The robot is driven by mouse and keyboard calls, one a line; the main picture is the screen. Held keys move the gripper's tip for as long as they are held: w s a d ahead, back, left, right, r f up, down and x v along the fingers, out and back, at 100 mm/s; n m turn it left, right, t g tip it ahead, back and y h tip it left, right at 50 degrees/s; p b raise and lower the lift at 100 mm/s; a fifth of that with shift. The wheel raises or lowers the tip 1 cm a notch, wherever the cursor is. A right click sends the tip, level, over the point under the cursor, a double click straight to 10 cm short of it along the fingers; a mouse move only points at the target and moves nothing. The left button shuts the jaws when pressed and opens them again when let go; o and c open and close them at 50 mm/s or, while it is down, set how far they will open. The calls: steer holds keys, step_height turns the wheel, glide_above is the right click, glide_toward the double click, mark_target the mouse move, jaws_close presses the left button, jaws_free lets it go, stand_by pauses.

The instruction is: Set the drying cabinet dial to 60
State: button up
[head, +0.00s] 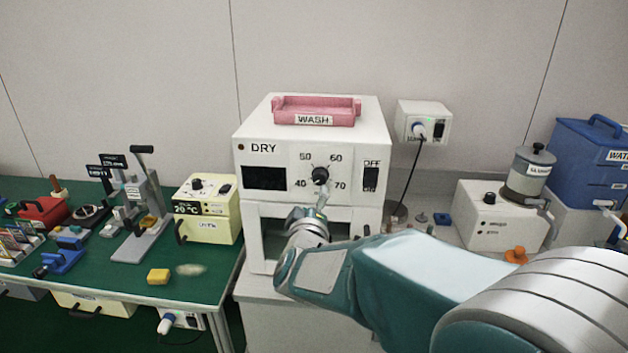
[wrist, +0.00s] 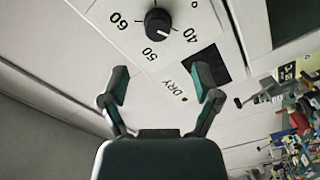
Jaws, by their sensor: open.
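The white drying cabinet (head: 257,190), marked DRY, stands at the middle of the head view. Its black round dial (head: 320,175) sits on the front panel among the numbers 40, 50, 60 and 70. In the wrist view the dial (wrist: 158,22) shows a white line that appears to point between 40 and 50. My gripper (wrist: 162,80) is open and empty, its two fingers spread before the panel and apart from the dial. In the head view my gripper (head: 322,194) is just below and in front of the dial, partly hidden by my arm.
An OFF switch (head: 371,176) is right of the dial. A pink WASH tray (head: 316,112) lies on the cabinet. A cream 20 °C box (head: 207,212) stands left, and a grey canister (head: 528,172) stands right. My arm covers the lower right.

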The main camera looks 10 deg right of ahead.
mark_target(319, 181)
steer(key=w+d, duration=0.2)
steer(key=w, duration=0.1)
steer(key=w+d, duration=0.1)
steer(key=shift+w+d, duration=0.1)
steer(key=shift+w, duration=0.3)
steer(key=w, duration=0.2)
steer(key=w+a, duration=0.1)
steer(key=w, duration=0.1)
steer(key=shift+w+d, duration=0.1)
steer(key=shift+d, duration=0.7)
steer(key=shift+c, duration=0.7)
steer(key=c, duration=0.6)
jaws_close()
steer(key=shift+a, duration=0.25)
